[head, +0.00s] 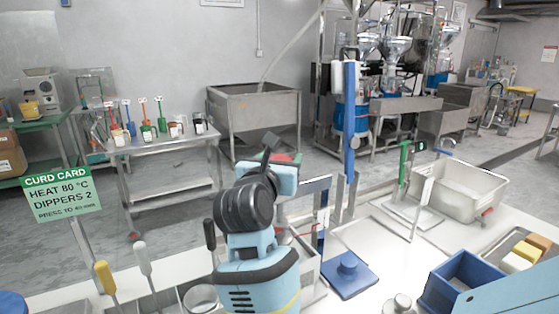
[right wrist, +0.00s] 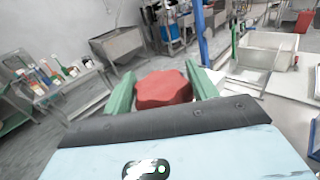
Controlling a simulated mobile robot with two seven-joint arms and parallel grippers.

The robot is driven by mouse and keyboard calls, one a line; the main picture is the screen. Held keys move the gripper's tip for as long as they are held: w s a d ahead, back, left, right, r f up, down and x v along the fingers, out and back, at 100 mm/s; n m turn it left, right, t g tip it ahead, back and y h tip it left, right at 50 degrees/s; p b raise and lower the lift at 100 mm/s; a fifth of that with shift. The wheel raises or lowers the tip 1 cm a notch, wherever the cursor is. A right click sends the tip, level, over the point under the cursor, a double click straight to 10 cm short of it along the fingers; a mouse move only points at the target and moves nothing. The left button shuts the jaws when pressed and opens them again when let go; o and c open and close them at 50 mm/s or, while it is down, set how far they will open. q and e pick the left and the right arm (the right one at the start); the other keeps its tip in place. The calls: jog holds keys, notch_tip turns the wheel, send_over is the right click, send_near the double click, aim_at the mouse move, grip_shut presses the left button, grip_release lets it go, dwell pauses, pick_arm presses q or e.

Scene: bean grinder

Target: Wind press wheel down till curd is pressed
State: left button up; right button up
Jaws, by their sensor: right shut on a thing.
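In the right wrist view, the red lobed press wheel (right wrist: 163,89) sits between the two green fingers of my right gripper (right wrist: 161,90), which is shut on it. In the head view, my right gripper (head: 284,159) is partly hidden by my own wrist; a little of the red wheel shows beyond it. Part of the press frame, with a blue upright (head: 322,222), stands just right of my forearm. My arm hides much of the press. I cannot see the curd or how far the press is down. My left gripper is not in view.
A blue plate with a knob (head: 348,277) lies right of the press. A blue bin (head: 466,284) and a pale basin (head: 457,190) are farther right. A green curd card (head: 62,194) stands at left. A tall blue post (head: 349,120) rises behind.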

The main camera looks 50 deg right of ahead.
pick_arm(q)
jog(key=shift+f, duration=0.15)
pick_arm(e)
jog(key=shift+g, duration=0.3)
jog(key=m+g+h+b, duration=0.1)
jog(key=m+g, duration=0.1)
jog(key=g, duration=0.1)
jog(key=m+g+h+b, duration=0.1)
jog(key=m+g, duration=0.1)
jog(key=g, duration=0.1)
jog(key=shift+w+f+m, duration=0.1)
jog(key=shift+m, duration=0.2)
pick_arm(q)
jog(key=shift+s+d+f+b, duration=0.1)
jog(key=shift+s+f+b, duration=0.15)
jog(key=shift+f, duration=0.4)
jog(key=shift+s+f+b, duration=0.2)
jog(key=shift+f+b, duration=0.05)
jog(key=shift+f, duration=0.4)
pick_arm(e)
jog(key=shift+m+g, duration=1.1)
jog(key=shift+g, duration=0.7)
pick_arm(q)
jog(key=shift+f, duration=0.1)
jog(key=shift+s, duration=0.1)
pick_arm(e)
jog(key=o, duration=1)
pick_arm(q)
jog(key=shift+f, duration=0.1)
